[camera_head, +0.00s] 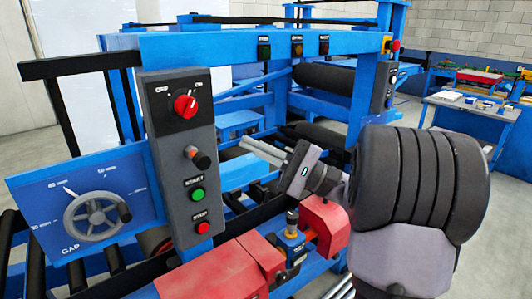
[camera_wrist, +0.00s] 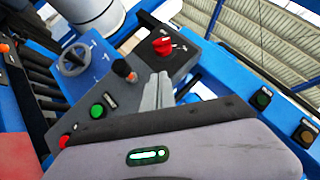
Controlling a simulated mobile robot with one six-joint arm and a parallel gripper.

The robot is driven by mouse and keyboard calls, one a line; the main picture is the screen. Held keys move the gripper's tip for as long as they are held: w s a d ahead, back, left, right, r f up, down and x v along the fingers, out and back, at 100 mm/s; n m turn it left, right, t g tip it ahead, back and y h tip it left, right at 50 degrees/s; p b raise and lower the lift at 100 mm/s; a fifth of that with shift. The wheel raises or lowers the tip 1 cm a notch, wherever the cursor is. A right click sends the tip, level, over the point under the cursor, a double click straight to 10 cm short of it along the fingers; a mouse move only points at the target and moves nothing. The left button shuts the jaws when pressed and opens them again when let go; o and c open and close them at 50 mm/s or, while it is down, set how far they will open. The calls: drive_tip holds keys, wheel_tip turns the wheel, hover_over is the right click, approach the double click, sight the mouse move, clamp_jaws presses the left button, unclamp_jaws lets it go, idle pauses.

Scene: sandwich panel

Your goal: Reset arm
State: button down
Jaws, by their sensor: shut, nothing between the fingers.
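My gripper (camera_head: 245,148) is at the centre of the head view, its fingers pointing left toward the grey control panel (camera_head: 178,160). In the wrist view its two fingers (camera_wrist: 158,90) lie together, shut and empty, in front of the panel. My dark, ribbed arm fills the right of the head view. The panel carries a red rotary knob (camera_head: 185,106), a black-and-orange lever (camera_head: 198,157), a green button (camera_head: 197,195) and a red button (camera_head: 203,228). In the head view, the fingertips appear to the right of the panel, apart from its controls.
A blue gap panel with a grey handwheel (camera_head: 92,218) stands left of the control panel. The blue machine frame (camera_head: 220,47) and black rollers (camera_head: 322,78) lie behind. A red vise-like block (camera_head: 240,262) is in front. Blue workbenches (camera_head: 463,118) stand back right.

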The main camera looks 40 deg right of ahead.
drive_tip(key=shift+v, duration=1.3)
drive_tip(key=shift+d, duration=0.15)
